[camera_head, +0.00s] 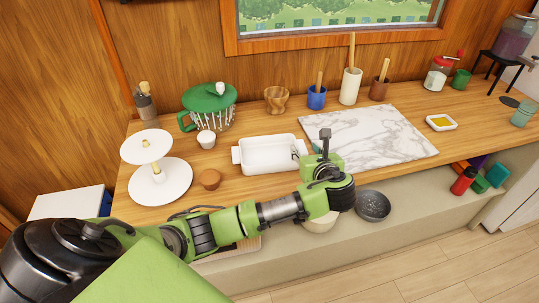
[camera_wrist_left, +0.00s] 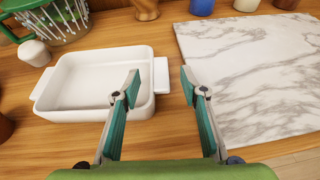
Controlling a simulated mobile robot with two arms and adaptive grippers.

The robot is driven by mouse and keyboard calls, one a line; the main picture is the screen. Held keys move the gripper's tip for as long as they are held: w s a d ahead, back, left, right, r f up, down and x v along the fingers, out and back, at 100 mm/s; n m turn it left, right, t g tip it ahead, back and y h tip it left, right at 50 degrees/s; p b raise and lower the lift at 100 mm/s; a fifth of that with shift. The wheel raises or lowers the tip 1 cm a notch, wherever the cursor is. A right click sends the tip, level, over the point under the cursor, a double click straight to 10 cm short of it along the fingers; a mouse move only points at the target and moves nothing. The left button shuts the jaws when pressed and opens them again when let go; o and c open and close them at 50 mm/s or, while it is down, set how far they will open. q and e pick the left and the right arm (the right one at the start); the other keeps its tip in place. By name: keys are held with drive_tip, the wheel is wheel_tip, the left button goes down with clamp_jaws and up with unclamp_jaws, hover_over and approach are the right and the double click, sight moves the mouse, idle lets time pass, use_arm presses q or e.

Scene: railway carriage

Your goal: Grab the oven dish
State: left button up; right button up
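The white rectangular oven dish (camera_head: 266,154) sits on the wooden counter, left of the marble board in the head view. It is empty and has a flat handle at each short end. In the left wrist view the dish (camera_wrist_left: 78,107) lies at the left. My left gripper (camera_head: 312,145) is just right of the dish, near its right handle. My right gripper does not show.
A marble board (camera_head: 368,137) lies right of the dish. A wooden cup (camera_head: 277,99) and utensil holders stand behind.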

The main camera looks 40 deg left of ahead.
sight(301, 144)
use_arm(q)
drive_tip(key=x, duration=0.3)
drive_tip(key=shift+w+a+f, duration=0.2)
drive_tip(key=shift+a, duration=0.1)
drive_tip(key=shift+w+a+f, duration=0.2)
drive_tip(key=shift+w+a, duration=0.05)
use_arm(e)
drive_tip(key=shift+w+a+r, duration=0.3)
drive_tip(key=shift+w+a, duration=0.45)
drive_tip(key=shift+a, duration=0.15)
use_arm(q)
drive_tip(key=shift+c, duration=0.5)
clamp_jaws()
drive_tip(key=shift+r, duration=0.15)
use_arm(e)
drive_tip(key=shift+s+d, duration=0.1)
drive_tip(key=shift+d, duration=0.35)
